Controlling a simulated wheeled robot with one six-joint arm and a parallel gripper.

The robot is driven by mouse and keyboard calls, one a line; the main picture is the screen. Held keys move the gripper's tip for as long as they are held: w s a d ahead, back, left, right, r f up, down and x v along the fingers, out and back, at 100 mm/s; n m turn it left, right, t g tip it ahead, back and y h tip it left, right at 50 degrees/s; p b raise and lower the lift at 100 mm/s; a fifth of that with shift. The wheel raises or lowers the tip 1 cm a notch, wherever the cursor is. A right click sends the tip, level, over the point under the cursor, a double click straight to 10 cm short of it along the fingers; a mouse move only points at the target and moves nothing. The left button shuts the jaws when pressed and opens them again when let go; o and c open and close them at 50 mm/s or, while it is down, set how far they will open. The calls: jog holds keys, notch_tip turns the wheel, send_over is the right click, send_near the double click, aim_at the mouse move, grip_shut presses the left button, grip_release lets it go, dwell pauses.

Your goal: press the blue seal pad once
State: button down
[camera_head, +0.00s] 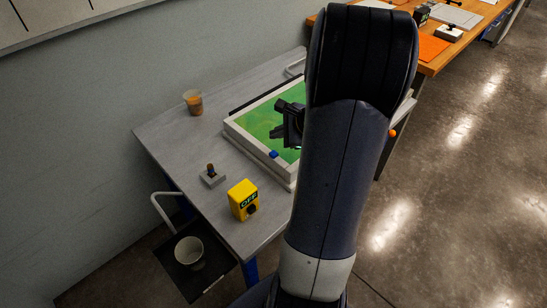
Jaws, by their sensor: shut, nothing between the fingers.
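The blue seal pad (273,154) is a small blue block on the near white rim of the bath. The bath (231,128) is a white-framed tray with a green surface, on the grey table. My gripper (278,131) is black and shut, with nothing held. In the picture it appears over the green surface, just above and right of the blue pad, with a gap between them. Its height over the bath is hard to tell. My arm hides the bath's right part.
A yellow box marked OFF (243,201) and a grey lever box (211,177) stand left of the bath. An amber-filled cup (193,103) stands farther back. A wooden bench (450,53) is at the upper right.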

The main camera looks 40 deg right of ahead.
jog(key=shift+f+b, duration=1.6)
jog(key=shift+f, duration=0.7)
jog(key=shift+f+b, duration=0.4)
jog(key=shift+b, duration=0.05)
jog(key=shift+f+b, duration=0.5)
jog(key=shift+f, duration=0.05)
dwell(0.6)
jog(key=shift+r, duration=0.1)
jog(key=shift+r+p, duration=0.75)
jog(key=shift+r, duration=0.15)
jog(key=shift+r, duration=0.1)
notch_tip(320, 180, up, 5)
jog(key=p, duration=0.4)
